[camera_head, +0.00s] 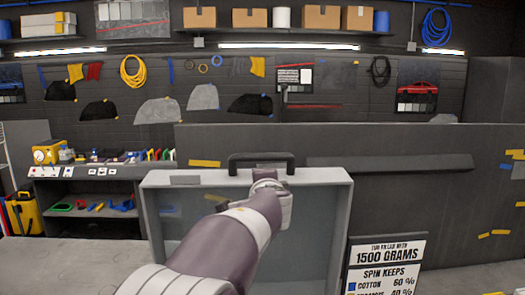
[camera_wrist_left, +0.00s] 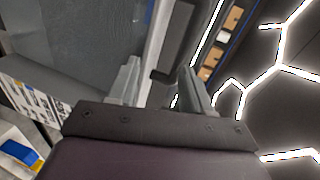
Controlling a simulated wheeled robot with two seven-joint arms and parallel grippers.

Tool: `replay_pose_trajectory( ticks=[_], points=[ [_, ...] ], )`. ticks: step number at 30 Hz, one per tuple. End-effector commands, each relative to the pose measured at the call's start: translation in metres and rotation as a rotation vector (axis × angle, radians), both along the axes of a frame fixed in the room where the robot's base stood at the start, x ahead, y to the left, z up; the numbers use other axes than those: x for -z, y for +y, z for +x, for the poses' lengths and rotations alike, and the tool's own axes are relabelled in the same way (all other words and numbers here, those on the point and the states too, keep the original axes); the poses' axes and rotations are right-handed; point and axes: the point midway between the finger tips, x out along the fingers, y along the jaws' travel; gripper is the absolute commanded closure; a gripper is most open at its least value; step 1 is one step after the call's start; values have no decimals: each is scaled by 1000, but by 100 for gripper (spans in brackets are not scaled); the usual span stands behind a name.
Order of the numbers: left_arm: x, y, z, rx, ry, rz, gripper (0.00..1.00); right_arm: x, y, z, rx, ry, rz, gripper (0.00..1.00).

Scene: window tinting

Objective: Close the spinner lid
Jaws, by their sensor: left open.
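The spinner lid (camera_head: 335,215) appears as a raised pale grey frame with a grey inner panel, standing upright in the head view. A black handle (camera_head: 262,158) sits on its top edge. My left gripper (camera_head: 271,180) is at the lid's top edge, just below the handle in the picture; my arm hides part of the panel. In the left wrist view, my open left gripper (camera_wrist_left: 160,68) has its fingers apart, with the lid's pale edge (camera_wrist_left: 157,42) and the dark handle (camera_wrist_left: 178,45) between or just beyond them. Contact cannot be told. My right gripper is not in view.
A sign reading 1500 grams (camera_head: 388,262) stands right of the lid. A dark grey partition (camera_head: 430,200) runs behind it. A shelf bench (camera_head: 95,190) with tools stands at the left. Boxes sit on a high wall shelf (camera_head: 290,36).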

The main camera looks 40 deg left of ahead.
Motion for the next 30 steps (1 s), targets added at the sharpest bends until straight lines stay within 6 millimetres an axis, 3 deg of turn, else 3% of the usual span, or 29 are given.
replay_pose_trajectory(
  ticks=[1, 5, 8, 21, 30],
  points=[
    [-22, 4, 1, 4, -8, 47, 50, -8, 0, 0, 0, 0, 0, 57],
    [-40, 10, 4, 11, -15, 114, 50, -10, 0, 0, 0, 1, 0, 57],
    [-39, 17, 12, 11, -14, 117, 50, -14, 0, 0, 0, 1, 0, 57],
    [-29, 76, 82, 11, -12, 114, 50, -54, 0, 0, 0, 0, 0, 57],
    [-22, 89, 98, 12, -15, 114, 50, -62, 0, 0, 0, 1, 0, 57]
  ],
)
